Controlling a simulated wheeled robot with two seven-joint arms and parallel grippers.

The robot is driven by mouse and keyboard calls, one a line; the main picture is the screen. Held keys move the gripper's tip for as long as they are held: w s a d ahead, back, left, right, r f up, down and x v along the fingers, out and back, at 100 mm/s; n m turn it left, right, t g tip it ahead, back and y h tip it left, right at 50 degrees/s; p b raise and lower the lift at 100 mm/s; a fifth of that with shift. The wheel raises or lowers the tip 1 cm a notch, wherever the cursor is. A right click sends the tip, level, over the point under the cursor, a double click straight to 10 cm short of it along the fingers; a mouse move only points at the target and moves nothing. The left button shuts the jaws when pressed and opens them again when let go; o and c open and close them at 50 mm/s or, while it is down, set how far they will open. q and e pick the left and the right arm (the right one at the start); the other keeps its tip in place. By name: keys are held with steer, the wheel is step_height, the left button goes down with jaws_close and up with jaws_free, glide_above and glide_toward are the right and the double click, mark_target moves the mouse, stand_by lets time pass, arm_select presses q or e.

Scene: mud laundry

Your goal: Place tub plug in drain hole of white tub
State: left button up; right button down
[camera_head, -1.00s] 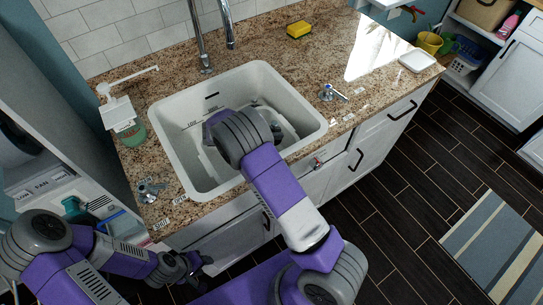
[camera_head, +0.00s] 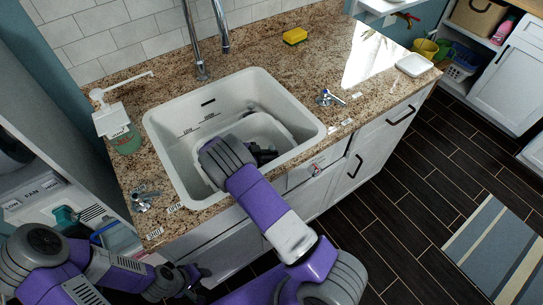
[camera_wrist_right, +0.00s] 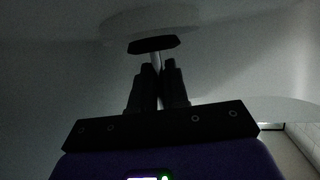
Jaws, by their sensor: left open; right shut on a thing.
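The white tub (camera_head: 285,123) sits inside the white sink, with its near part hidden behind my right arm. My right gripper (camera_head: 267,154) reaches down into it. In the right wrist view, this gripper (camera_wrist_right: 159,68) is shut on the thin pale stem of the tub plug (camera_wrist_right: 154,44), whose dark, flat end lies beyond the fingertips. A pale round shape (camera_wrist_right: 150,22) lies just beyond the plug; I cannot tell if it is the drain, or whether the plug touches it. My left gripper (camera_head: 201,275) is open and empty, low in front of the cabinet.
The sink (camera_head: 165,135) is set in a granite counter (camera_head: 255,55). A tall faucet (camera_head: 195,45) stands behind it, a soap dispenser (camera_head: 122,135) at its left. A yellow sponge (camera_head: 295,36) lies at the back.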

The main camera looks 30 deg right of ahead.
steer(key=shift+f, duration=0.35)
steer(key=shift+s+f+b, duration=0.2)
steer(key=shift+f+b, duration=0.1)
steer(key=c, duration=1.1)
jaws_free()
steer(key=shift+s+f, duration=0.1)
steer(key=shift+f, duration=0.05)
steer(key=shift+r, duration=0.35)
steer(key=v, duration=0.2)
steer(key=p+v, duration=0.1)
steer(key=v, duration=0.5)
steer(key=shift+w+d+r+p, duration=0.2)
steer(key=shift+w+r+p, duration=0.1)
steer(key=shift+p, duration=0.1)
steer(key=shift+r, duration=0.1)
